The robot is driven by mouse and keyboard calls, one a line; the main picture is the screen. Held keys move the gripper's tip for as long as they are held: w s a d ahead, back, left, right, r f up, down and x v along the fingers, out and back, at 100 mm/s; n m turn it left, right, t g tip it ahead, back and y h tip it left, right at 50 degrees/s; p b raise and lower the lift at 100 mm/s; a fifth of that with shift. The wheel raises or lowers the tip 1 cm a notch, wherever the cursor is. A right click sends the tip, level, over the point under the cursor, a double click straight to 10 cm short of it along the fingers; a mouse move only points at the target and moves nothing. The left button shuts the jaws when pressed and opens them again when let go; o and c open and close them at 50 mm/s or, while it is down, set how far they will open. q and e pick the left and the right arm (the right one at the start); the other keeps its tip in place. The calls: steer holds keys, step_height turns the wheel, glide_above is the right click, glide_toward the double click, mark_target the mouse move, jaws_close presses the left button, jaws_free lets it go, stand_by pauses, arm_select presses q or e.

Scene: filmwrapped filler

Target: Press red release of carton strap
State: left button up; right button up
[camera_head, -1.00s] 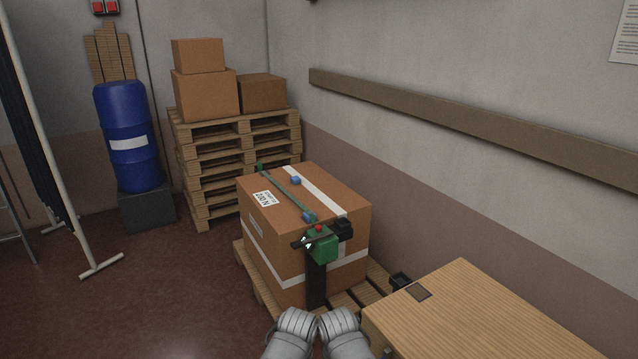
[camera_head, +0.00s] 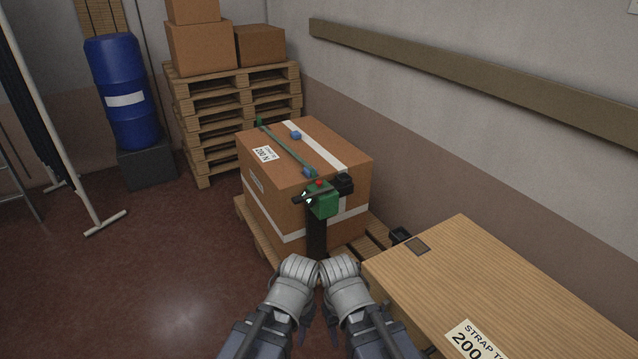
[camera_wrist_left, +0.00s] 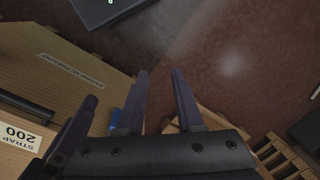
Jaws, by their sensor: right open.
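The carton (camera_head: 262,190) stands on a low pallet in the head view, with a green strap (camera_head: 285,152) across its top. A green strap device (camera_head: 322,203) sits at its near top edge, with a small red release (camera_head: 319,182) on top. My left gripper (camera_wrist_left: 160,72) points downward, with a gap between its dark fingers and nothing between them. My right gripper (camera_head: 334,325) is beside it; its fingers are mostly hidden behind my arm in the head view. Both grippers are low in front of the carton, apart from the green device and the red release.
A wooden-topped table (camera_head: 500,285) with a strap label stands at the right, close to my right arm. Stacked pallets (camera_head: 235,105) with boxes, and a blue drum (camera_head: 122,90), stand at the back. The red-brown floor (camera_head: 170,260) at the left is clear.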

arm_select(q)
jaws_close()
stand_by(1.4)
